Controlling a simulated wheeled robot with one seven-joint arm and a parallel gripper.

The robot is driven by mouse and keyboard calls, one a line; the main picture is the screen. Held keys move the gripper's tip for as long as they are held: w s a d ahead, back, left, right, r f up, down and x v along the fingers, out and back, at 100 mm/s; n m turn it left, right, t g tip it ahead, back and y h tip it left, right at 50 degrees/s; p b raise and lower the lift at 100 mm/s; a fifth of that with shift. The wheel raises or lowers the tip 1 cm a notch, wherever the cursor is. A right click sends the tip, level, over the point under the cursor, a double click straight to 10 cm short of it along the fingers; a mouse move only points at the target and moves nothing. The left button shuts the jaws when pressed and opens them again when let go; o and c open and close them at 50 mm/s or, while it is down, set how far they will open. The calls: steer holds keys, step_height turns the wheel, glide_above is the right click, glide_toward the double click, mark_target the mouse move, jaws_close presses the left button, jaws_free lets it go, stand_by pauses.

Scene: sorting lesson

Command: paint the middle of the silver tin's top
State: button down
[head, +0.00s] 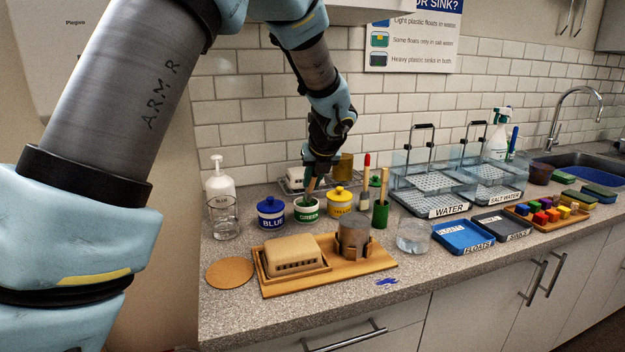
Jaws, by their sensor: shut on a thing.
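The silver tin (354,238) stands in a holder on a wooden board (345,271) at the front of the counter. Its top looks plain grey; fine marks are too small to tell. My gripper (311,180) is above the open green paint pot (307,213), behind and left of the tin. The brush tip is hidden in the pot. Lidded pots of blue paint (270,214) and yellow paint (341,203) stand on either side.
Brushes stand upright near a green holder (381,214). A glass (223,219), soap bottle (219,180) and water bowl (413,237) stand nearby. Trays fill the right.

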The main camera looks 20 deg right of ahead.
steer(key=shift+f, duration=0.1)
step_height(320, 180, up, 7)
steer(key=p, duration=0.7)
stand_by(0.4)
stand_by(0.6)
